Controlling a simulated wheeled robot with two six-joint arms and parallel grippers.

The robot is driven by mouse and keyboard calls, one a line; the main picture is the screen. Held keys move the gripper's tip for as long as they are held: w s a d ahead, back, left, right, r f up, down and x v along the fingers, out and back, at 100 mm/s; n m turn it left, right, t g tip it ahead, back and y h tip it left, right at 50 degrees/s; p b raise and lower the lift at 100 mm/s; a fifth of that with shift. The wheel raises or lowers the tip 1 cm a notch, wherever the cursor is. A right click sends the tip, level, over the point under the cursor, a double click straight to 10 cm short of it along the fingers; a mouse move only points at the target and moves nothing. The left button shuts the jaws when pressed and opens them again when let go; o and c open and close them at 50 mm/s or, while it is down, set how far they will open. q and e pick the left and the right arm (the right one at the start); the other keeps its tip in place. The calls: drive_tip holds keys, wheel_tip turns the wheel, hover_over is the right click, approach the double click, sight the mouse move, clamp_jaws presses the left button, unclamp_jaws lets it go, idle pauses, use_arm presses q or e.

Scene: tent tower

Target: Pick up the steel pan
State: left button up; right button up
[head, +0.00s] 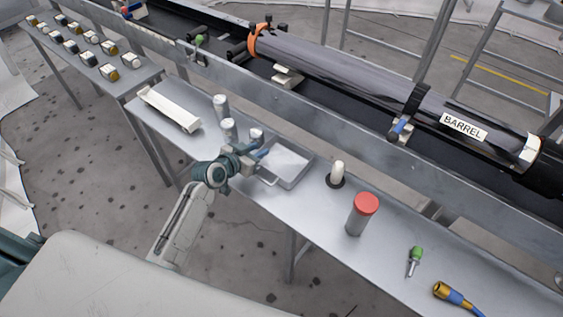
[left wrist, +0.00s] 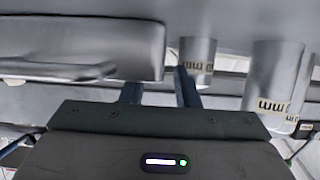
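The steel pan (head: 290,163) is a shallow, square-cornered tray with a wire handle. It stands on the steel bench right of my left gripper (head: 258,158). In the left wrist view the pan (left wrist: 85,35) fills the upper left, with its handle (left wrist: 60,71) below. The left gripper (left wrist: 158,90) has its two fingers apart. The pan's right end is just beyond the left finger and part of the gap. I cannot tell whether the fingers touch it, but they are not closed on it. My right gripper is not in view.
Several metal cans (head: 221,105) stand left of the pan, close to the gripper; one (left wrist: 197,55) is just beyond the right finger. A white bar (head: 168,108), a white cylinder (head: 338,172) and a red-capped jar (head: 361,214) share the bench (head: 310,215). A rail runs behind.

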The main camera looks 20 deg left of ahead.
use_arm(q)
drive_tip(key=shift+w+f, duration=0.15)
drive_tip(key=shift+w, duration=0.1)
clamp_jaws()
